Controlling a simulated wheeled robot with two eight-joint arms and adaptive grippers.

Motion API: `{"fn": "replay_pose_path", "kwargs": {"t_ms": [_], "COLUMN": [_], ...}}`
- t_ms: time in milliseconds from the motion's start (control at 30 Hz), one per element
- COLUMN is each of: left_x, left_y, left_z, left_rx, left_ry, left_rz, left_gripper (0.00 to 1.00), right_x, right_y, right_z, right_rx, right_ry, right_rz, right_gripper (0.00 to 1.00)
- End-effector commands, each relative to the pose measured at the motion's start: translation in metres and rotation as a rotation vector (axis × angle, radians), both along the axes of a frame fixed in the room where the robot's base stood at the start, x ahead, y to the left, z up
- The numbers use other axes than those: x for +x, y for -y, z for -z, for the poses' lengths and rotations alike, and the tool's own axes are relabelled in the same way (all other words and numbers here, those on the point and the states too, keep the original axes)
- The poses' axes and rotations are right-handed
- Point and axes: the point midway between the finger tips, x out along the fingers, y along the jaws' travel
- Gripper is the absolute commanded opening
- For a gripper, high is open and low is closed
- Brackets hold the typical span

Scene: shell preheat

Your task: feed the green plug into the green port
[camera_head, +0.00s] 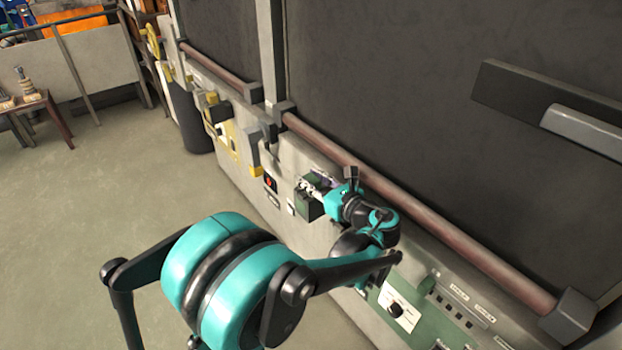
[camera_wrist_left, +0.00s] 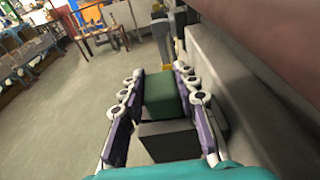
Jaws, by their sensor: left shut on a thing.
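My left gripper (camera_head: 318,186) is at the side of the machine, beside its long rail. In the left wrist view its two purple-padded fingers (camera_wrist_left: 159,88) stand either side of a green block (camera_wrist_left: 162,96) with a grey part (camera_wrist_left: 168,141) nearer the palm. This looks like the green plug, held between the fingers. In the head view the block shows as a dark green box (camera_head: 308,205) just under the fingers. A green panel (camera_head: 431,318) is on the machine at lower right, behind my forearm. I cannot make out which opening there is the green port. My right gripper is out of view.
A brown rail (camera_head: 430,221) runs along the machine's sill above the panels. A yellow panel with blocks (camera_head: 226,128) and a red switch (camera_head: 270,183) lie further left. The floor (camera_head: 110,190) beside the machine is clear. A small table (camera_head: 36,103) stands far left.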

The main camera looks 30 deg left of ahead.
Motion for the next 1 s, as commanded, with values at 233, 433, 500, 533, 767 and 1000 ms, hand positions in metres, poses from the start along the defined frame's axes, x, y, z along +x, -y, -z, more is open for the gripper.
{"fn": "replay_pose_path", "kwargs": {"t_ms": [233, 433, 500, 533, 767, 1000], "left_x": [0.000, 0.000, -0.002, -0.003, -0.020, -0.038], "left_y": [0.000, 0.002, 0.006, 0.009, 0.052, 0.094], "left_z": [0.000, 0.000, -0.001, -0.001, -0.008, -0.015], "left_rx": [0.000, 0.000, 0.000, 0.000, 0.000, 0.000], "left_ry": [0.000, 0.000, 0.000, 0.000, 0.000, 0.000], "left_rz": [0.000, 0.001, 0.002, 0.002, 0.005, 0.004], "left_gripper": [0.54, 0.54, 0.54, 0.54, 0.54, 0.54], "right_x": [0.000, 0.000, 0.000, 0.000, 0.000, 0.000], "right_y": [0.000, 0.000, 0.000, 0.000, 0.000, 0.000], "right_z": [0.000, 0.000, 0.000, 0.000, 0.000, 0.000], "right_rx": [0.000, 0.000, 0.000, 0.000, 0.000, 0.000], "right_ry": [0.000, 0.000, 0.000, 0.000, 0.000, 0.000], "right_rz": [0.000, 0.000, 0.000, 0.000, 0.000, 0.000], "right_gripper": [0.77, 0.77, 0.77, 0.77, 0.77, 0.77]}}
